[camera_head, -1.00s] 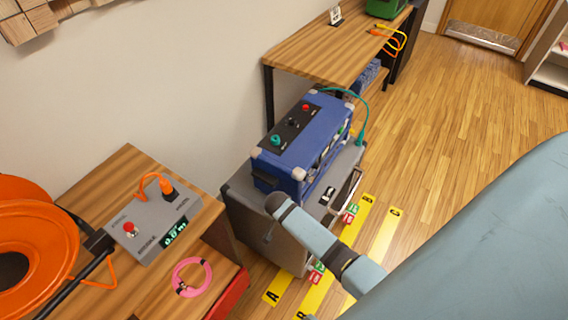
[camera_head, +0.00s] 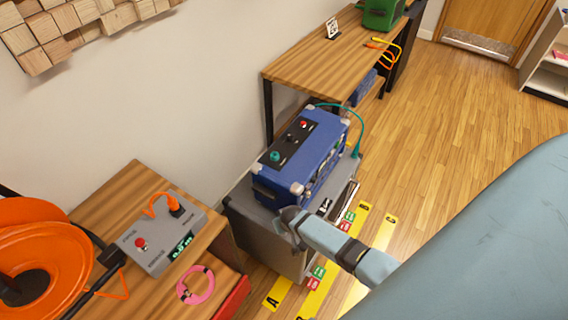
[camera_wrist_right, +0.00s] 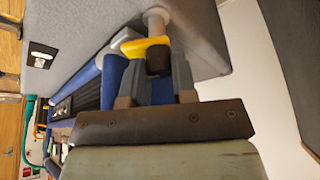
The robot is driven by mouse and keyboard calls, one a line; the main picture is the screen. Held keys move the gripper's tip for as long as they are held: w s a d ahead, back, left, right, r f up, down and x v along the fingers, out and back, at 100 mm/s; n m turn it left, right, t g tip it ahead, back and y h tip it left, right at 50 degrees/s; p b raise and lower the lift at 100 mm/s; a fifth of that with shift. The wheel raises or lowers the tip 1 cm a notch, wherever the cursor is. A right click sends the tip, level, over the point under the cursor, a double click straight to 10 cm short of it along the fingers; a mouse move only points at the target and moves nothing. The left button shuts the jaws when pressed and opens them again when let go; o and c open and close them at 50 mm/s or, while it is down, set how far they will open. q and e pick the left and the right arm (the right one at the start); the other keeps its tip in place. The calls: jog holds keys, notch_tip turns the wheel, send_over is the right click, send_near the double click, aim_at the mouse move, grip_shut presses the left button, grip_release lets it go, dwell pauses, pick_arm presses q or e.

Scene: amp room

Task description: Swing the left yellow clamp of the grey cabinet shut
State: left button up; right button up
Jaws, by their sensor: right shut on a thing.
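The grey cabinet (camera_head: 250,230) stands on the floor at the centre of the head view, with a blue amplifier box (camera_head: 325,150) on top. My right gripper (camera_head: 282,217) is at the cabinet's near top edge, close to the blue box's near corner. In the right wrist view the yellow clamp (camera_wrist_right: 146,46) lies at the fingertips of my right gripper (camera_wrist_right: 158,78), beside the cabinet's grey face (camera_wrist_right: 85,25). The gripper is shut on the clamp, its black end between the fingers. The clamp is hidden in the head view. My left gripper is not in view.
A wooden bench with a grey control box (camera_head: 160,240), a pink ring (camera_head: 196,285) and an orange reel (camera_head: 45,265) is at the left. A wooden table (camera_head: 325,65) stands behind. Yellow floor strips (camera_head: 382,235) lie right of the cabinet. The floor at the right is open.

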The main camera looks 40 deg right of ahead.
dwell(0.5)
jog(key=o, duration=0.9)
jog(key=shift+s+r, duration=0.1)
jog(key=shift+r, duration=0.2)
jog(key=shift+p+v, duration=0.9)
jog(key=shift+v, duration=5.7)
